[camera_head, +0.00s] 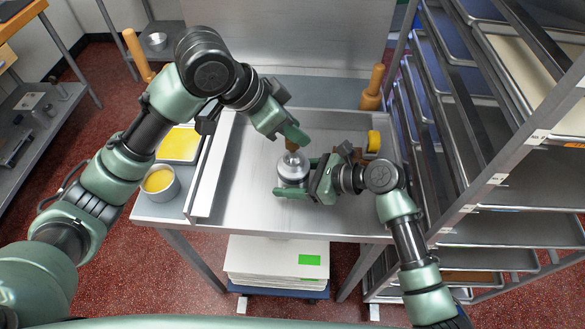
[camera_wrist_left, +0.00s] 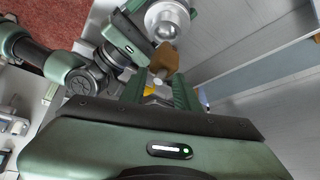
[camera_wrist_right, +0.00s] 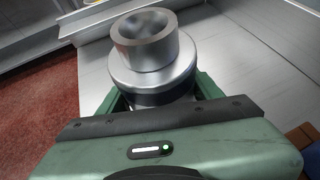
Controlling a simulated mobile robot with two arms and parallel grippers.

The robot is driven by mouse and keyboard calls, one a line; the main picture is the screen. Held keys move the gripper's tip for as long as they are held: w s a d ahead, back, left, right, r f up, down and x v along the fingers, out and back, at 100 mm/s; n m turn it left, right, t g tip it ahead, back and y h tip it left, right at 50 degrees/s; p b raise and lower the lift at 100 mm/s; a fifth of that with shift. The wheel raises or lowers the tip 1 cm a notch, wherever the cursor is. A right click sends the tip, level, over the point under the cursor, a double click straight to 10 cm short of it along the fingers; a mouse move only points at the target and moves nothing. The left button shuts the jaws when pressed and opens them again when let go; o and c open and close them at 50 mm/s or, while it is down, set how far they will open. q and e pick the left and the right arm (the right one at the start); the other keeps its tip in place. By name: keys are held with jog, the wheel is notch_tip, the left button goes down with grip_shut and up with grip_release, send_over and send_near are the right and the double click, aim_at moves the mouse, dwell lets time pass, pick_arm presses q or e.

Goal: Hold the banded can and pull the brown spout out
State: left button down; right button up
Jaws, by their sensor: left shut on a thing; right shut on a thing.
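The banded can (camera_head: 291,168), silver with a dark band, stands upright on the steel worktop. My right gripper (camera_head: 306,179) is shut around its body from the right. In the right wrist view the can's mouth (camera_wrist_right: 146,38) is open and empty, and the dark band sits between the fingers. The brown spout (camera_head: 291,146) is in my left gripper (camera_head: 292,136), just above the can's mouth. In the left wrist view the spout (camera_wrist_left: 163,62) sits at the fingertips, with the can (camera_wrist_left: 167,18) beyond it. The fingers partly hide the spout.
A yellow-filled tray (camera_head: 180,144) and a bowl of yellow stuff (camera_head: 159,182) are on the left. A yellow round thing (camera_head: 374,141) lies right of the can. A tray rack (camera_head: 490,160) borders the right side. Bare worktop (camera_head: 285,218) lies in front.

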aim_at(308, 179)
pick_arm(q)
jog(key=shift+r, duration=2.45)
pick_arm(e)
jog(key=o, duration=1.8)
jog(key=shift+d, duration=0.1)
jog(key=v, duration=0.7)
jog(key=shift+d+r, duration=0.1)
jog(key=shift+d, duration=0.1)
jog(key=shift+s, duration=0.1)
